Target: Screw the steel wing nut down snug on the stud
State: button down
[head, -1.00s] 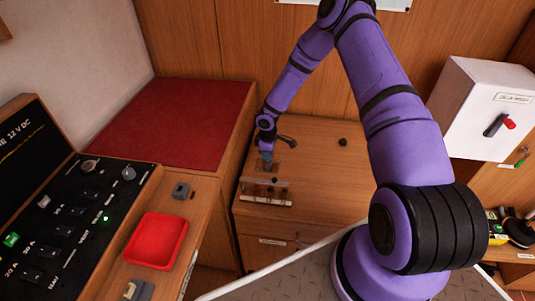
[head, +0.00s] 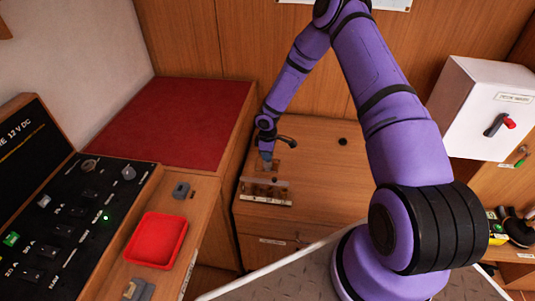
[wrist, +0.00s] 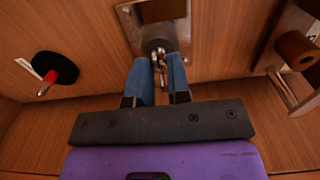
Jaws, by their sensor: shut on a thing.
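My gripper (wrist: 160,66) has two blue fingers, shut on a small shiny steel piece that appears to be the wing nut (wrist: 159,64). The nut is at the near end of a metal plate (wrist: 129,20) set in the wooden top. A dark round fitting (wrist: 157,46) shows just beyond it, probably at the stud; the fingers and nut hide the thread. I cannot tell how far down the nut sits. In the head view my gripper (head: 267,160) points down at the plate, too small for detail.
A wooden rack (head: 266,192) stands close in front of my gripper; its cylinder (wrist: 297,48) shows at right in the wrist view. The top's right side is mostly clear. A red tray (head: 156,240) is at left.

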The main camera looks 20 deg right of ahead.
jog(key=shift+f, duration=0.65)
